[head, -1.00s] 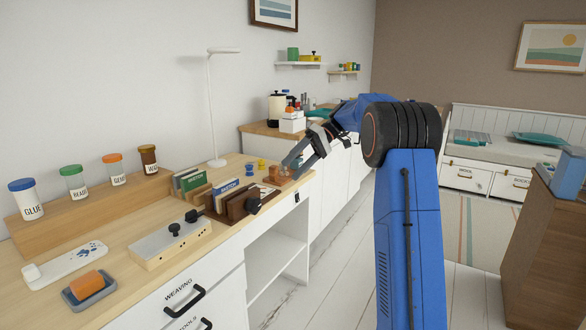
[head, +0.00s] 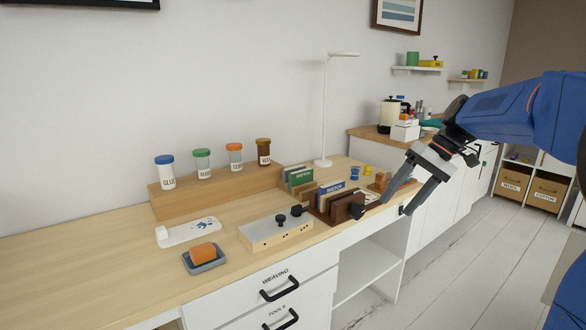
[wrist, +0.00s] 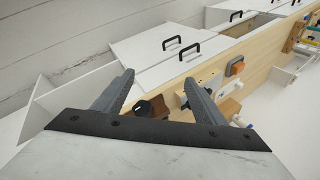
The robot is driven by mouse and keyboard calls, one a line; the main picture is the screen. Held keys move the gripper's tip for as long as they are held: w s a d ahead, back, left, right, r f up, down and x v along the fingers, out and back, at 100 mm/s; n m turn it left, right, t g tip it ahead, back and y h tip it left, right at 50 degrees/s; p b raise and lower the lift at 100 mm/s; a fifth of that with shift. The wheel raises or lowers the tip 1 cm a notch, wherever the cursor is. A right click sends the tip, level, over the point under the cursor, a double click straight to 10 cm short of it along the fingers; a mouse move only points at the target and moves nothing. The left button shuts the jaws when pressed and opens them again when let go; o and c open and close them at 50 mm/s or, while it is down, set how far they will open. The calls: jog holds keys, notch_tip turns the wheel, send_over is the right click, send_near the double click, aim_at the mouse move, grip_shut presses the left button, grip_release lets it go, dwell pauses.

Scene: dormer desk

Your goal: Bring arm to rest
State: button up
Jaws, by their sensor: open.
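My gripper (head: 411,194) is open and empty in the head view, at the right end of the desk, in front of the desk's front edge. Its two grey fingers point down and to the left. In the wrist view my gripper (wrist: 163,91) shows its fingers spread apart, with nothing held between them. The light wooden desk (head: 90,270) stretches to the left, and its edge and white drawer fronts also show in the wrist view. A dark brown card holder (head: 345,207) with a blue card is just left of the fingers in the head view. I cannot tell how far the gripper is from it.
A pale box with black knobs (head: 276,233), an orange block on a grey tray (head: 203,254) and a white lamp (head: 325,110) stand on the desk. Several jars (head: 203,163) stand on a wooden riser. Floor at the right (head: 470,255) is clear.

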jog(key=s+f+t+h, duration=0.1)
jog(key=s+f, duration=0.3)
jog(key=s, duration=0.6)
jog(key=s+f+m+t+h, duration=0.1)
jog(key=s+f, duration=0.4)
jog(key=s, duration=0.5)
jog(key=s+f+m+t+h, duration=0.1)
jog(key=s+f+t+h, duration=0.2)
jog(key=s, duration=0.7)
notch_tip(320, 180, down, 2)
jog(key=shift+d+f+h, duration=0.15)
jog(key=shift+d+h, duration=0.1)
jog(key=shift+h, duration=0.45)
jog(key=shift+w, duration=0.1)
notch_tip(320, 180, up, 15)
jog(key=n+t+y, duration=0.2)
jog(key=n+y, duration=0.4)
jog(key=n, duration=0.1)
send_over(361, 210)
jog(key=s+d, duration=0.7)
jog(key=s, duration=0.2)
jog(key=x, duration=1.7)
jog(key=shift+w+d+f, duration=0.15)
jog(key=shift+d, duration=0.25)
